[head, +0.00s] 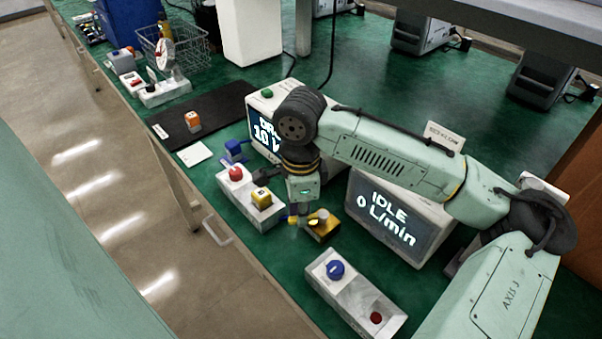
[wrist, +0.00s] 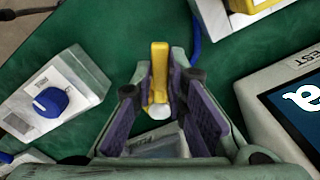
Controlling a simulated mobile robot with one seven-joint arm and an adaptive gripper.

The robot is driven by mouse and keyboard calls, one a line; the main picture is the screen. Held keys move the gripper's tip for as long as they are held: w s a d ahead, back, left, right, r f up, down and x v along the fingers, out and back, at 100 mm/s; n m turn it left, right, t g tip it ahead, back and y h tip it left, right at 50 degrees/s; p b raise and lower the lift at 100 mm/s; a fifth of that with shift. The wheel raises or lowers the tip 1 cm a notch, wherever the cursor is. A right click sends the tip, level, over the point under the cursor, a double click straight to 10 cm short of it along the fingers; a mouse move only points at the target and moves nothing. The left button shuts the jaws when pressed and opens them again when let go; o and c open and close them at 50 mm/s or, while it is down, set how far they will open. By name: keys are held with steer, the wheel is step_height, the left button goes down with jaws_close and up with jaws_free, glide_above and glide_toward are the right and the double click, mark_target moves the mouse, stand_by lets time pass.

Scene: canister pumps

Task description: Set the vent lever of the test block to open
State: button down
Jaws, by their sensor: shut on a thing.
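The yellow vent lever (wrist: 159,60) stands between the purple finger pads of my gripper (wrist: 165,105) in the wrist view, and my gripper is shut on it. A pale rounded tip shows at its near end. In the head view my gripper (head: 303,218) points down at a small gold-yellow block (head: 325,229), which I take to be the test block. A bit of yellow shows beside the fingers there, but the fingers hide most of the lever. Which setting the lever is at cannot be told.
A grey box with a blue knob (head: 335,268) and red button stands in front. Screen units, one reading IDLE (head: 392,215), stand close behind.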

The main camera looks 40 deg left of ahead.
steer(key=c, duration=1.6)
jaws_free()
step_height(320, 180, up, 12)
